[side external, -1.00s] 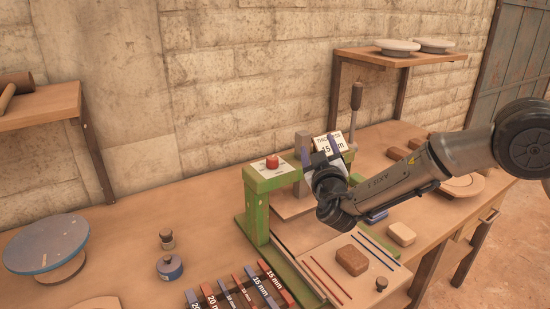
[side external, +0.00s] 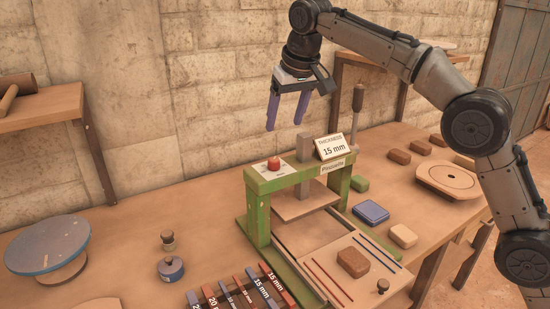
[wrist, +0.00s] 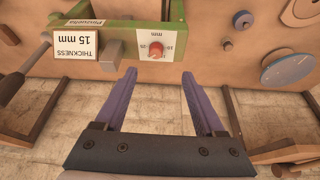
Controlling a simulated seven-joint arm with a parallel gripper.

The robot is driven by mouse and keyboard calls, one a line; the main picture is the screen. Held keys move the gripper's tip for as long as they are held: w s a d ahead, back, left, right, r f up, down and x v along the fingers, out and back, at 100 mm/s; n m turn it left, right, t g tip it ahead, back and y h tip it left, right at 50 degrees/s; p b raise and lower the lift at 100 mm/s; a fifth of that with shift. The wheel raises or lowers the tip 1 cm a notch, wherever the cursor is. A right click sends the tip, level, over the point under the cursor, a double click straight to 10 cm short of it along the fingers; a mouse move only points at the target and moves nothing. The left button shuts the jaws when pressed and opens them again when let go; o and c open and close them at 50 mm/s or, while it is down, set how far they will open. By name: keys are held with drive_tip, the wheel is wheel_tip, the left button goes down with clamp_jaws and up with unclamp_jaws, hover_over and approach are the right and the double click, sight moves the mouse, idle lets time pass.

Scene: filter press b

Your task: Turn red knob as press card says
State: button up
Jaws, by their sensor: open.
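The red knob (side external: 273,163) sits on a white dial plate (side external: 271,172) on top of the green press frame (side external: 258,215). The wrist view shows the knob (wrist: 156,48) with scale marks and "mm" around it; its exact pointing is too small to tell. The press card (side external: 335,147) stands on the frame, right of the knob, and reads "THICKNESS 15 mm"; it appears upside down in the wrist view (wrist: 75,46). My gripper (side external: 285,124) is open and empty, fingers pointing down, above the press and clear of the knob. In the wrist view the knob shows beyond the spread fingertips (wrist: 158,72).
Coloured strips marked in mm (side external: 247,290) lie at the front.

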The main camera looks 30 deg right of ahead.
sight(275, 160)
drive_tip(key=x, duration=1)
drive_tip(key=w+d+x, duration=0.1)
drive_tip(key=x, duration=0.4)
drive_tip(key=shift+w+r, duration=0.1)
drive_tip(key=shift+r, duration=0.15)
clamp_jaws()
